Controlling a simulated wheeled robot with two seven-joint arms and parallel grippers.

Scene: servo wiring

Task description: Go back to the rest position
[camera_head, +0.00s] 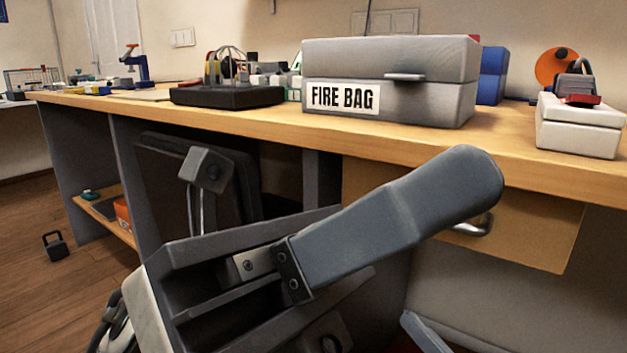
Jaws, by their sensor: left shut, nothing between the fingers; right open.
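My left gripper (472,182) fills the lower middle of the head view, its arm coming in from the lower left. Its broad grey fingers are shut and point up and to the right, with nothing seen between them. They are in front of the workbench (240,112), over its front edge and drawer in the picture, apart from the items on top. I cannot make out my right gripper in this view.
A grey box marked FIRE BAG (390,80) stands on the bench. A black tray (228,96) is to its left, a white box (580,125) to its right. A drawer (540,225) hangs under the bench top. A dark weight-like object (55,246) sits on the open floor.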

